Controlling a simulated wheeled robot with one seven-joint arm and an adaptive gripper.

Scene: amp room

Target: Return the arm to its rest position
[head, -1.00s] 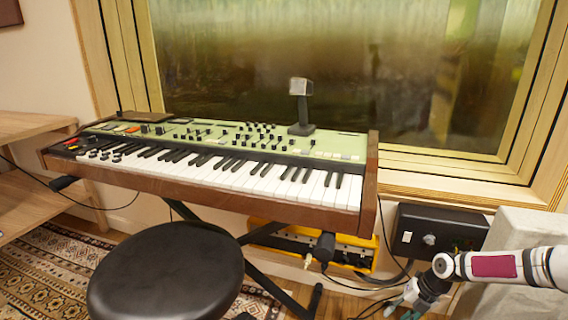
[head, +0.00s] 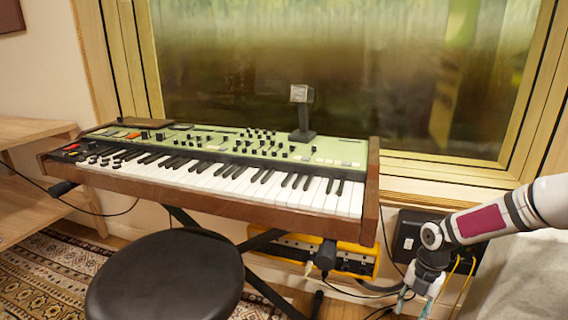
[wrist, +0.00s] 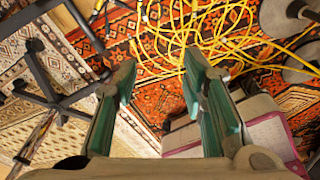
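My arm reaches in from the right edge of the head view, in front of the wall below the window. My gripper (head: 417,299) hangs at its end, pointing down near the bottom edge of that view. In the wrist view my gripper (wrist: 160,85) shows two green-padded fingers set wide apart, with nothing between them. Below them lie a patterned rug (wrist: 118,30) and a tangle of yellow cable (wrist: 185,35).
A keyboard synthesizer (head: 250,185) stands on a black stand left of my arm. A round black stool (head: 165,280) is before it. A yellow box (head: 350,260) and a black wall box (head: 405,235) are close to my gripper. A wooden shelf (head: 30,130) is at far left.

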